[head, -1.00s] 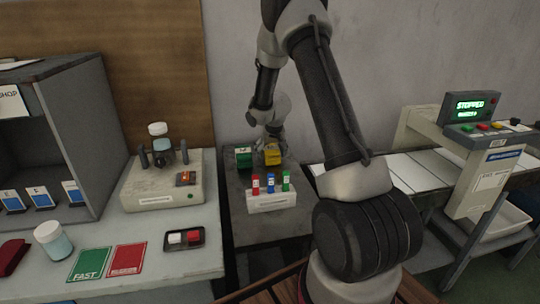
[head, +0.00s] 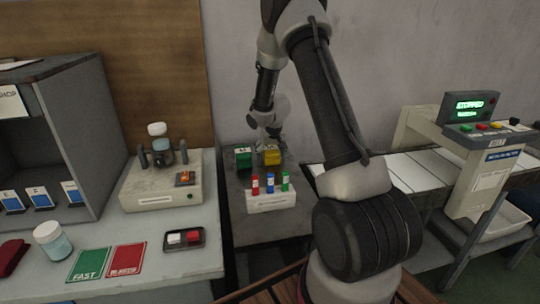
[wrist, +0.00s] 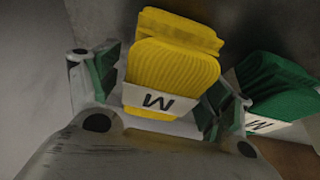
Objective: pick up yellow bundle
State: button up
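The yellow bundle (head: 272,156) is on the dark table in the head view, just beneath my gripper (head: 271,143). In the wrist view the yellow bundle (wrist: 173,75) is ribbed and folded, with a white band marked M near its lower edge. My gripper (wrist: 160,92) is open, with one green-padded finger to the left of the bundle and one to the right. A gap shows on the left side; I cannot tell whether the right finger touches it.
A green bundle (wrist: 278,85) with a white M band lies close to the right finger; it also shows in the head view (head: 243,158). A white rack (head: 270,202) with red, blue and green items stands in front. The wall is close behind.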

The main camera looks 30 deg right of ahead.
jog(key=c, duration=1.1)
jog(key=shift+o, duration=0.2)
